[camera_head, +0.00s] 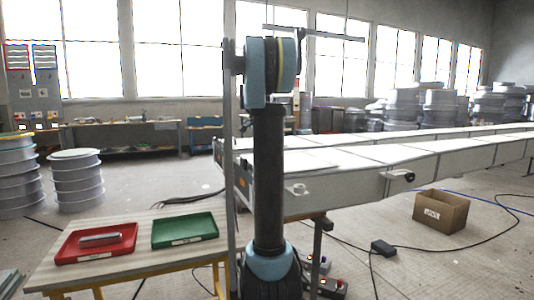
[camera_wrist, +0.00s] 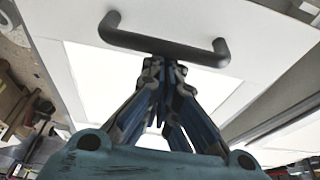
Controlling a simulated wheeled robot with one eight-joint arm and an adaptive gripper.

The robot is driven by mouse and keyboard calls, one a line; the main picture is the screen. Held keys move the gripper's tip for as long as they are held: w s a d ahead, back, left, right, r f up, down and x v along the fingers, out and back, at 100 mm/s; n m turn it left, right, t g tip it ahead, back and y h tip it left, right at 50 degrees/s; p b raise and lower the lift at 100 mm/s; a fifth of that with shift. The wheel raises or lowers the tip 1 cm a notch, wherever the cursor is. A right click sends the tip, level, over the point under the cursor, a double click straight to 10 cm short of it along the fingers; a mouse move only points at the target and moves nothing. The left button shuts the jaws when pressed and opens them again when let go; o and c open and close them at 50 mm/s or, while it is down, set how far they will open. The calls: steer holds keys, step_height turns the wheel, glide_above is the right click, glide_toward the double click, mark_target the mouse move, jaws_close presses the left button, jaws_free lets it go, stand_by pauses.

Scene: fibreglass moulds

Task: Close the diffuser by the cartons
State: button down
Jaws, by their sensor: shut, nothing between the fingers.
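In the wrist view a white panel (camera_wrist: 85,75), which looks like the diffuser, fills much of the picture, with a brighter white area inside its pale frame. A dark bar handle (camera_wrist: 165,46) is fixed to it near the top. My gripper (camera_wrist: 163,64) is shut and empty, its fingertips at the middle of the handle; I cannot tell whether they touch it. In the head view a thin flat panel (camera_head: 330,36) hangs from rods beside my raised arm; it may be the same diffuser.
An open carton (camera_head: 440,212) stands on the floor at right. A long white-topped bench (camera_head: 345,158) runs behind my arm. A table at front left holds a red tray (camera_head: 68,256) and a green tray (camera_head: 185,230). Cables cross the floor. Brown box-like shapes (camera_wrist: 12,100) show in the wrist view.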

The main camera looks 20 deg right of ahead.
steer(key=shift+a+f, duration=0.1)
steer(key=shift+a, duration=0.25)
steer(key=shift+d, duration=0.1)
